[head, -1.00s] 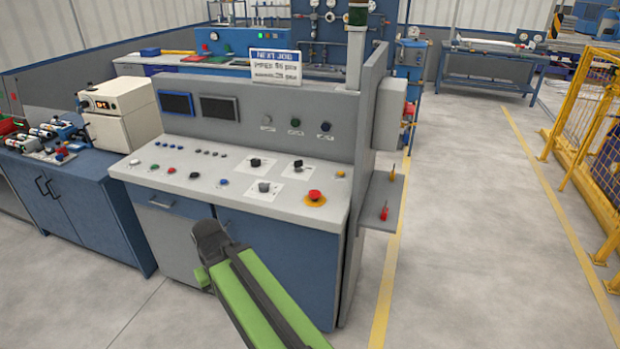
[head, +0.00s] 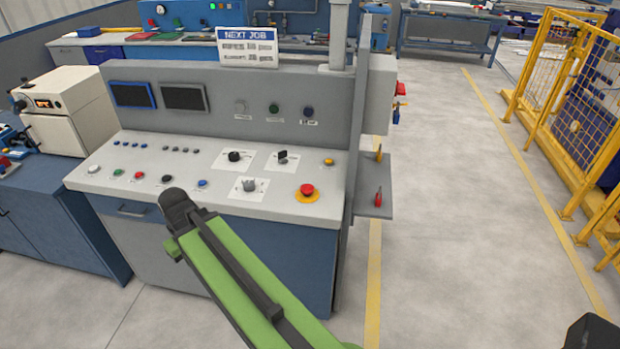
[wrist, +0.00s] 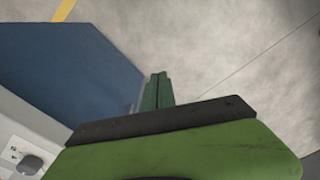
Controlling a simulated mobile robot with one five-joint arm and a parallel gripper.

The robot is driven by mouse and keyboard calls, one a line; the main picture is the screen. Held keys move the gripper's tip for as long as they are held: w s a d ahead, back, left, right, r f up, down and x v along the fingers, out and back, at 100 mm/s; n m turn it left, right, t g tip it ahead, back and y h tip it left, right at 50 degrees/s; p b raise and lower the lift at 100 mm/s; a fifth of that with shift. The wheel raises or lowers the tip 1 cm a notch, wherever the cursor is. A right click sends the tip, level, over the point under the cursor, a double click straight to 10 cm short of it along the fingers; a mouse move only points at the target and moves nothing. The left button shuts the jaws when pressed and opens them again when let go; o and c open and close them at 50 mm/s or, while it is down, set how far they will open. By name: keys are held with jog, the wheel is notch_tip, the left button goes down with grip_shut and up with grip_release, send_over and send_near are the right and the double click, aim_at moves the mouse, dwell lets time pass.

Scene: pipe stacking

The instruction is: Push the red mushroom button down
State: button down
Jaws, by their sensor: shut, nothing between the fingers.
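The red mushroom button (head: 307,189) sits on a yellow round base near the front right corner of the sloped console top (head: 115,183). It stands up from its base and nothing touches it. My gripper (wrist: 158,90) shows in the wrist view as two dark green fingers, shut together and empty, with floor and the blue cabinet front beyond them. In the head view the fingers do not show; my green arm reaches up to the console's front edge, left of the button. The button is not in the wrist view.
A grey selector knob (head: 249,185) and a black knob (head: 235,156) are left of the button. A yellow button (head: 328,161) is behind it. A side shelf (head: 367,200) with a red-handled item juts out at the right. Floor right of the console is clear.

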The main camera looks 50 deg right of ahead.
jog(key=w+d+r+n+p, duration=0.1)
jog(key=d+r+p, duration=0.35)
jog(key=d, duration=0.35)
jog(key=d+r+n+p, duration=0.1)
jog(key=d+r+p, duration=0.2)
jog(key=d+r, duration=0.35)
notch_tip(320, 180, up, 9)
jog(key=n+t+p, duration=0.3)
jog(key=p, duration=0.6)
send_over(307, 189)
jog(key=s, duration=0.4)
jog(key=shift+s+d+r+y, duration=0.15)
jog(key=shift+s+d+y, duration=0.05)
jog(key=shift+d+y, duration=0.2)
jog(key=b+x, duration=0.9)
jog(key=d+b+x, duration=0.1)
jog(key=b+x, duration=0.3)
jog(key=x, duration=0.1)
jog(key=shift+s+a, duration=0.1)
jog(key=shift+s, duration=0.2)
